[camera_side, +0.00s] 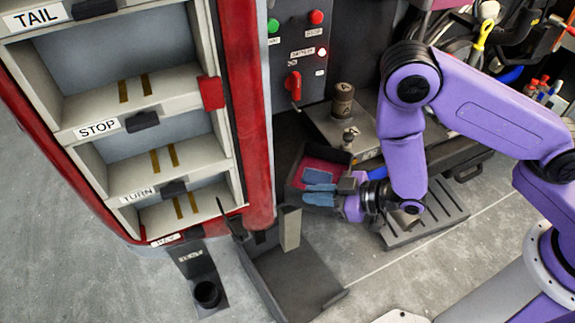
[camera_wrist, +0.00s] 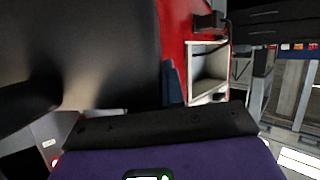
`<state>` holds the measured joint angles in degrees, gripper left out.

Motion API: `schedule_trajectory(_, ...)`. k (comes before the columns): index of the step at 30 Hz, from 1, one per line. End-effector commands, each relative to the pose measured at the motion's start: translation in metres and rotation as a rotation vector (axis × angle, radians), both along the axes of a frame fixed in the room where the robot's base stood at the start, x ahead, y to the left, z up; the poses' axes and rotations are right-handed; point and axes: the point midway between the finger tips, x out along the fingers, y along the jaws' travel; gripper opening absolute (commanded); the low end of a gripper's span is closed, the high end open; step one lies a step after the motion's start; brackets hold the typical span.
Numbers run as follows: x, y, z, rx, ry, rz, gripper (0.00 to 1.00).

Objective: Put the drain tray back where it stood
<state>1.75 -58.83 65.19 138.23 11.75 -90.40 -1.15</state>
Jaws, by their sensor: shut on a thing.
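The drain tray, a dark open box with a magenta inside (camera_side: 313,160), is in the middle of the side view, tilted, beside the red post of the cabinet. My gripper (camera_side: 320,186), with blue fingers, is shut on its near edge; the fingers hide part of the tray. I cannot tell whether the tray touches anything below. In the wrist view, one blue finger (camera_wrist: 172,82) shows beside a large, blurred dark-and-tan surface close to the camera, which I cannot identify for sure.
A labelled shelf cabinet (camera_side: 130,110) stands left. A dark angled floor stand (camera_side: 295,280) with an upright block is below the tray. A small cup holder (camera_side: 207,292) lies left of it. A slotted dark plate (camera_side: 430,212) lies right, under my arm. A metal canister (camera_side: 343,100) stands behind.

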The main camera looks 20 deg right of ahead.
Motion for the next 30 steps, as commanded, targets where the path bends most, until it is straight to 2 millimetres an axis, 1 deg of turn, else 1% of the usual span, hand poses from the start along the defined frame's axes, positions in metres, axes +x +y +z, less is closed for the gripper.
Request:
schedule_trajectory(1, 0.013, -0.001, 0.003, 0.007, -0.009, -0.006, 0.00)
schedule_trajectory(3, 0.028, 0.000, 0.003, 0.008, -0.010, -0.006, 0.00)
schedule_trajectory(15, 0.109, 0.000, 0.003, 0.005, -0.012, 0.000, 0.00)
schedule_trajectory(19, 0.128, 0.000, 0.003, 0.003, -0.011, 0.000, 0.00)
schedule_trajectory(26, 0.152, 0.000, 0.003, 0.002, -0.010, 0.002, 0.00)
schedule_trajectory(30, 0.152, 0.001, -0.009, 0.000, -0.006, 0.003, 0.00)
